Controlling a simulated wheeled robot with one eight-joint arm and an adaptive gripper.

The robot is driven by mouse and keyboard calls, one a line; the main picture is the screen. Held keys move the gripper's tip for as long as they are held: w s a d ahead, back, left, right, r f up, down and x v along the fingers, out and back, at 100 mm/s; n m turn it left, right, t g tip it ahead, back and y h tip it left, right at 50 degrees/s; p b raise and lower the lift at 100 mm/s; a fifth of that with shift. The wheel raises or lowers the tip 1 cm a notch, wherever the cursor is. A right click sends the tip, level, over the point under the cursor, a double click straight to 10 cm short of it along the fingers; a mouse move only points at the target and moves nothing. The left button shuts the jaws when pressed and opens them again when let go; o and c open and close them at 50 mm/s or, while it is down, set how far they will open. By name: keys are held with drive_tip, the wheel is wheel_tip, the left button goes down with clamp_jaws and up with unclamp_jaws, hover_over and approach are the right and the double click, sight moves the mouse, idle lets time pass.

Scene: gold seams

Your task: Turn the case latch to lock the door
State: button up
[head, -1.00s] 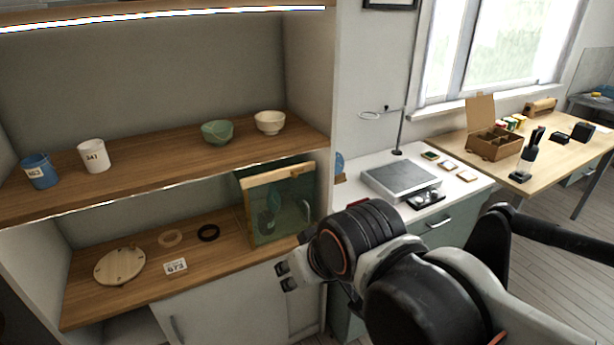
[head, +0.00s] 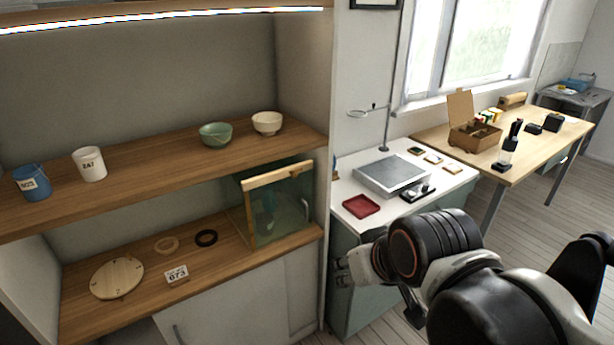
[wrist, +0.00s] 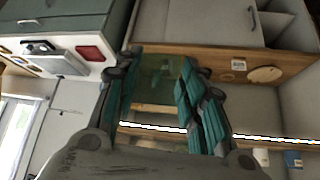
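The case (head: 277,205) stands at the right end of the lower wooden shelf. It has greenish clear panes and a pale wood top rail, and a green object shows dimly inside. A small light piece at its right edge (head: 306,208) may be the latch, but I cannot tell its position. My gripper (head: 342,272) is below and to the right of the case, in front of the cabinet edge, apart from it. In the wrist view, my gripper (wrist: 158,68) has its teal-padded fingers spread and empty, with the case (wrist: 158,85) showing between them.
The lower shelf (head: 215,262) holds a round wooden board (head: 117,278), two rings and a number card (head: 176,275). Cups and bowls stand on the upper shelf (head: 150,167). A white side table with a red tray (head: 361,206) stands right of the cabinet's upright panel (head: 338,130).

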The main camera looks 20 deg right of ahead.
drive_tip(key=w, duration=0.1)
drive_tip(key=n+t+y, duration=0.3)
drive_tip(key=t+y, duration=0.1)
drive_tip(key=t, duration=0.2)
hover_over(295, 175)
drive_tip(key=s+d, duration=0.2)
drive_tip(key=s, duration=0.5)
drive_tip(key=s+d, duration=0.3)
drive_tip(key=s, duration=0.3)
wheel_tip(295, 175, down, 3)
drive_tip(key=b+x, duration=0.1)
drive_tip(key=x, duration=0.3)
drive_tip(key=b+x, duration=0.1)
drive_tip(key=x, duration=0.3)
drive_tip(key=b+x, duration=0.1)
drive_tip(key=x, duration=0.4)
drive_tip(key=shift+s+a+f, duration=0.15)
drive_tip(key=shift+a+f, duration=0.05)
drive_tip(key=shift+a, duration=0.15)
clamp_jaws()
